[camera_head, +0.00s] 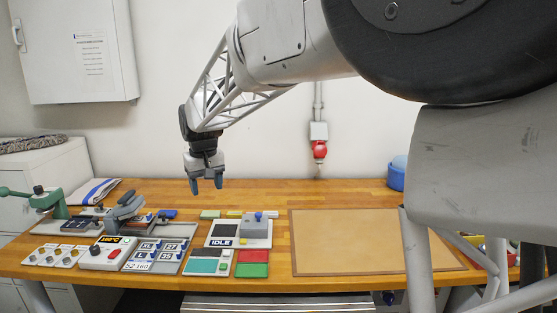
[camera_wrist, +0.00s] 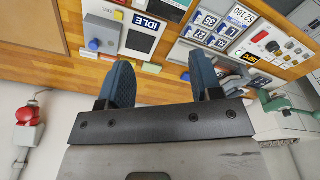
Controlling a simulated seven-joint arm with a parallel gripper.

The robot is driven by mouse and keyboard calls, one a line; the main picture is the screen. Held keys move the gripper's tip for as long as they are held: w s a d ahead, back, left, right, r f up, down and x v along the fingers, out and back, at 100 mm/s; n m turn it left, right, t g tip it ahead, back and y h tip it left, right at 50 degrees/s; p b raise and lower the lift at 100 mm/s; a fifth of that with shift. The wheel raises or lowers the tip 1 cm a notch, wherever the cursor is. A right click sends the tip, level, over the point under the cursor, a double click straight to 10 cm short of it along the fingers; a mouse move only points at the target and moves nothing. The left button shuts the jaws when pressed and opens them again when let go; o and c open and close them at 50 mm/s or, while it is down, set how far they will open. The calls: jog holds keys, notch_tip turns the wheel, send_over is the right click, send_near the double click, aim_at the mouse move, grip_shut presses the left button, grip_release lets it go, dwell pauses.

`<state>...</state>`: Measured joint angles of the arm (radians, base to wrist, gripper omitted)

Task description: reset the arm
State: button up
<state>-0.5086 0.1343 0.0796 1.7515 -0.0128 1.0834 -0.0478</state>
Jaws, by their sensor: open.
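My gripper (camera_head: 207,184) hangs above the back part of the wooden bench in the head view, fingers pointing down. Its two blue fingers are apart with nothing between them. In the wrist view my gripper (camera_wrist: 162,82) shows both blue fingertips spread, with the bench and its devices beyond them. The grey device with a screen reading IDLE (camera_head: 222,241) stands on the bench below and a little right of my gripper. It also shows in the wrist view (camera_wrist: 146,30). My gripper touches nothing that I can see.
A brown framed mat (camera_head: 375,240) covers the bench's right part and is empty. Number plates (camera_head: 157,255), a control box with a red button (camera_head: 104,252) and a green-handled press (camera_head: 50,207) crowd the left.

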jog(key=s+d+r+m, duration=0.1)
jog(key=s+d+m, duration=0.1)
jog(key=s+d, duration=0.8)
jog(key=s+d+r+m, duration=0.1)
jog(key=s+d, duration=0.5)
jog(key=d, duration=0.8)
jog(key=s+d+f+m, duration=0.1)
jog(key=s+d+f, duration=0.2)
jog(key=s, duration=0.4)
jog(key=s+d+f+m+t, duration=0.1)
jog(key=s+d+f, duration=0.2)
jog(key=s+d, duration=0.3)
jog(key=s+d+f+m, duration=0.1)
jog(key=s+d+f, duration=0.1)
jog(key=s+d, duration=0.3)
jog(key=s, duration=0.4)
jog(key=shift+s+f+m+t+h, duration=0.2)
jog(key=shift+f+m+t+h, duration=0.1)
jog(key=shift+f, duration=0.1)
